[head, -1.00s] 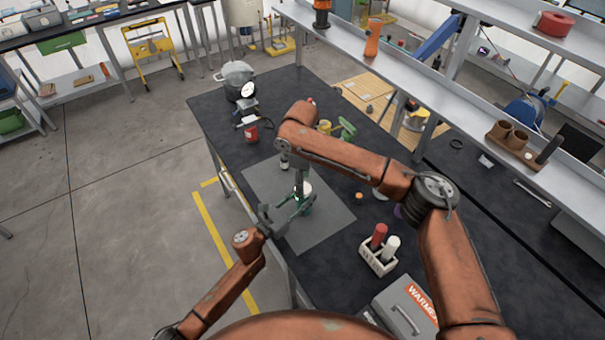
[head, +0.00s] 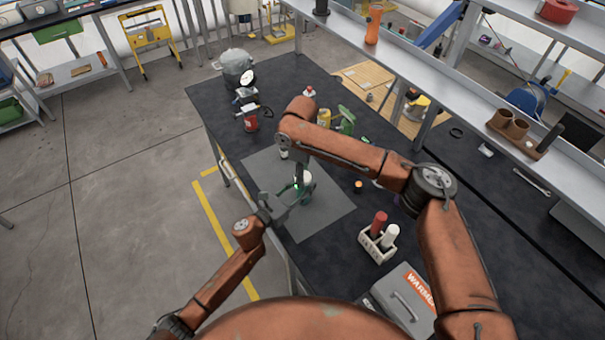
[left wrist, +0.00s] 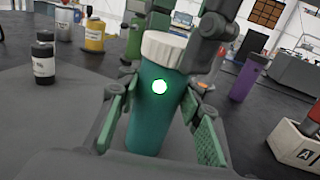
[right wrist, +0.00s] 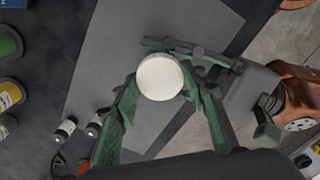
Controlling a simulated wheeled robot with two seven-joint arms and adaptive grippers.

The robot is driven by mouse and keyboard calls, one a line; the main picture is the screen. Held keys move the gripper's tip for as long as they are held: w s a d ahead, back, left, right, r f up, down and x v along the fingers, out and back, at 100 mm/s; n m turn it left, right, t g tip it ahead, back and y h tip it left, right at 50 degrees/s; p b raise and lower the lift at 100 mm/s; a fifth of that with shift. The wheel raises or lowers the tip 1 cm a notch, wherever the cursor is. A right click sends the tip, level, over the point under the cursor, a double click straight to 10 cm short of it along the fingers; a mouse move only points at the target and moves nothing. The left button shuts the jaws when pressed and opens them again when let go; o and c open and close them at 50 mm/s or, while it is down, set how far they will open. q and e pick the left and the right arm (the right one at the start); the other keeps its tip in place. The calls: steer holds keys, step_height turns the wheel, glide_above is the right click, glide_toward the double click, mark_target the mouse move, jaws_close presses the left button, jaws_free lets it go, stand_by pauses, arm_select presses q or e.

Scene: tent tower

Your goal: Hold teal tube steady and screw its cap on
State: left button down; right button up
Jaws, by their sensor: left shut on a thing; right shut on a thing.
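The teal tube (left wrist: 155,120) stands upright on the grey mat (head: 325,218). A white ribbed cap (left wrist: 163,48) sits on its top; I cannot tell how far it is threaded. The cap shows from above in the right wrist view (right wrist: 160,77). My left gripper (head: 291,201) is shut around the tube's body from the near side, with green pads on both sides. My right gripper (head: 300,181) comes from above, its fingers on both sides of the cap, shut on it. The tube's lower end is partly hidden by the left gripper.
A rack (head: 376,246) with red and white tubes stands right of the mat, near a grey box (head: 402,300). Small dark bottles (left wrist: 43,62), a yellow jar (left wrist: 95,36) and a purple tube (left wrist: 245,80) stand around.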

steer(key=c, duration=0.3)
steer(key=o, duration=1.3)
steer(key=shift+r, duration=0.15)
step_height(320, 180, up, 12)
steer(key=shift+f, duration=0.1)
arm_select(q)
steer(key=c, duration=1.3)
jaws_free()
steer(key=shift+o, duration=0.2)
